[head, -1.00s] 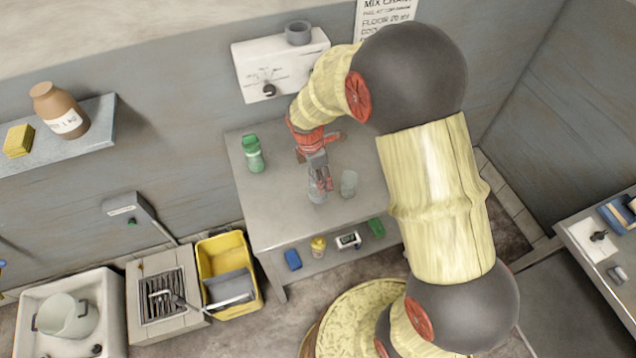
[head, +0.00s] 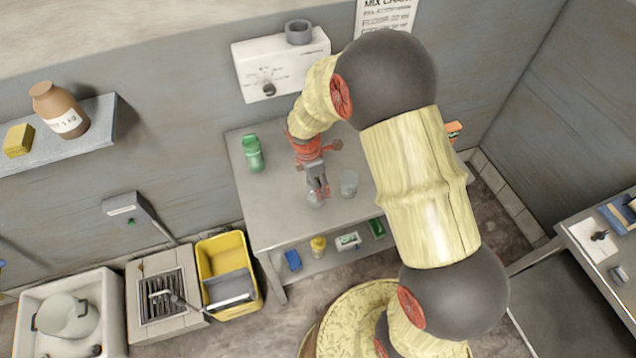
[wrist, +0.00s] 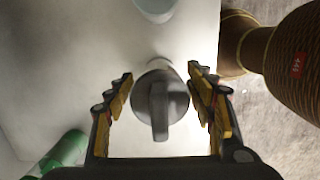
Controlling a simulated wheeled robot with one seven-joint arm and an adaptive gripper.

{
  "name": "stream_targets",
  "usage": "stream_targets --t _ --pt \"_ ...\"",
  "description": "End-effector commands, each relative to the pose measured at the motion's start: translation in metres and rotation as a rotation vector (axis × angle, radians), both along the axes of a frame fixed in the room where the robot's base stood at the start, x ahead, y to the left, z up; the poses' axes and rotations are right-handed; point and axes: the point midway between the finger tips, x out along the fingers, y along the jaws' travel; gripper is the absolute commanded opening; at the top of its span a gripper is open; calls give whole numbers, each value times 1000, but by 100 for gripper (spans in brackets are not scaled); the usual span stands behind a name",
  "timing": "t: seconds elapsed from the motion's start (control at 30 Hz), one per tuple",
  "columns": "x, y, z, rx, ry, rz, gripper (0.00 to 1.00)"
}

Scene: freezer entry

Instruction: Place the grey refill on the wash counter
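A small bottle (head: 315,200), seemingly the grey refill, stands on the grey counter (head: 280,215) against the wall. From above in the wrist view, its round grey top (wrist: 160,100) has a bar across it. My gripper (head: 318,188) points down over the bottle and hides its upper part. In the wrist view, my gripper's fingers (wrist: 160,82) are spread on either side of the grey top, with narrow gaps showing. Whether the pads touch it is hard to tell.
A clear glass (head: 349,183) stands close to the bottle's right. A green bottle (head: 253,153) is at the counter's left. A lower shelf holds several small items. A yellow bin (head: 222,255) and a sink (head: 30,300) stand to the left.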

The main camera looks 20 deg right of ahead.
Motion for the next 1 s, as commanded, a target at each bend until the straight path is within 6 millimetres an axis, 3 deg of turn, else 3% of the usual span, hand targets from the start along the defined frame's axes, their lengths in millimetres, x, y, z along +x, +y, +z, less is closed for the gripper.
stream_targets --t 0.5,1.0 --pt "1 1 8 0 -2 0 63" --pt "1 15 99 0 -3 0 63"
